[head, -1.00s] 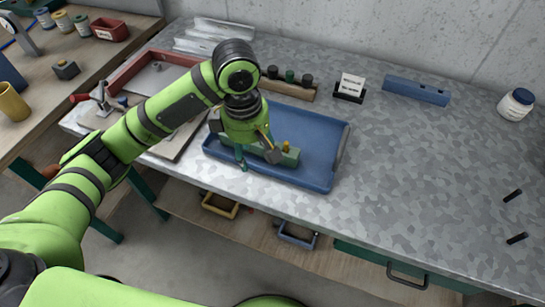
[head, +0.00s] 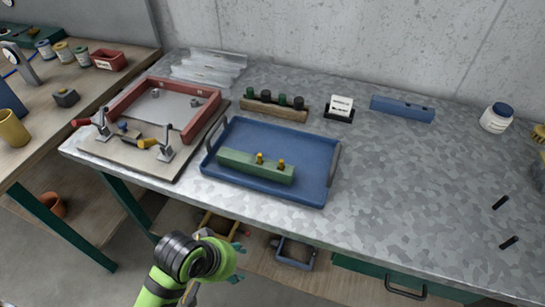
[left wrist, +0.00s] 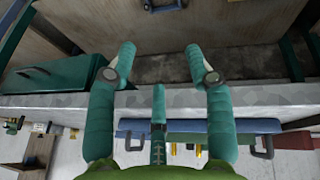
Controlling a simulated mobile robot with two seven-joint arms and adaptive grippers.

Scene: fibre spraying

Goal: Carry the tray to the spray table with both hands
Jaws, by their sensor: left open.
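The blue tray (head: 300,150) lies flat on the grey metal worktop near its front edge, with a dark handle at each short end. A green block (head: 240,165) with two yellow pegs lies in the tray. My left gripper (head: 238,262) is low in front of the worktop's front edge, clear of the tray. In the left wrist view my left gripper (left wrist: 162,55) has its fingers spread, with nothing between them. A blue strip of the tray (left wrist: 250,126) and a handle show there, partly hidden behind the fingers. My right gripper is not seen.
A red frame (head: 117,100) on a board with clamps stands left of the tray. A wooden rack (head: 275,108) of bottles, a small sign (head: 341,104) and a blue bar (head: 402,108) stand behind. The worktop right of the tray is largely clear.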

